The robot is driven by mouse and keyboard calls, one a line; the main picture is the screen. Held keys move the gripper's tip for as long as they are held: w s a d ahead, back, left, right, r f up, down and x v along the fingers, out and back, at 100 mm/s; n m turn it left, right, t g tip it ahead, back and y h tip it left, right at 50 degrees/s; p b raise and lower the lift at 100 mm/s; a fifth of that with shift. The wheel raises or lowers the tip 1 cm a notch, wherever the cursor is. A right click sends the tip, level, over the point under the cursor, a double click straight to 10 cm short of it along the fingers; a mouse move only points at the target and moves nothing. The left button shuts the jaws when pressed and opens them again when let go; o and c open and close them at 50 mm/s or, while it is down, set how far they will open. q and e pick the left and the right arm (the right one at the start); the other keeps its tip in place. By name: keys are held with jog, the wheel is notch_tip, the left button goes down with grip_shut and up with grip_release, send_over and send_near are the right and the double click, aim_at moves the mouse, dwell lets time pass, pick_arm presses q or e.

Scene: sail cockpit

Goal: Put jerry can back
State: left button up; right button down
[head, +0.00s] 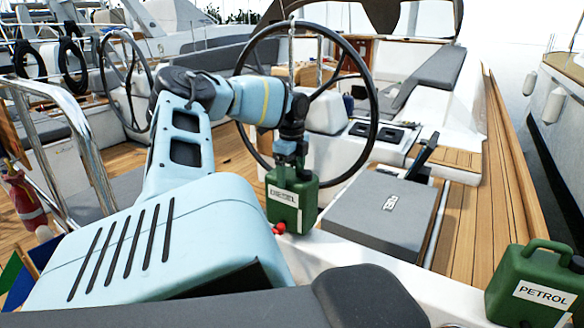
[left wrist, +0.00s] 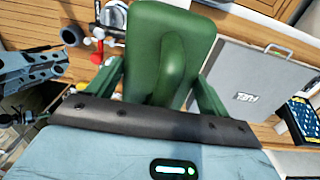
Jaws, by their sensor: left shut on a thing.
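A green jerry can labelled DIESEL (head: 292,203) hangs upright below my left gripper (head: 291,158), in the middle of the head view. The gripper is shut on the can's top, and its fingers hide the handle there. In the left wrist view the same green can (left wrist: 168,55) shows from above, close in front of the gripper. Whether its base touches anything beneath is unclear. A second green jerry can labelled PETROL (head: 535,287) stands at the lower right of the head view, apart from the gripper. My right gripper is not in view.
A grey lid with white lettering (head: 385,214) lies right of the held can; it also shows in the left wrist view (left wrist: 245,82). A large black steering wheel (head: 372,100) rises behind the can. Clear teak side deck (head: 492,190) runs along the right.

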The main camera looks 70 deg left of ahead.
pick_arm(q)
jog(key=shift+f, duration=0.85)
jog(key=o, duration=2)
jog(key=shift+f, duration=0.2)
jog(key=shift+r, duration=0.1)
notch_tip(320, 180, up, 12)
jog(key=shift+r+b, duration=0.15)
jog(key=shift+b, duration=0.3)
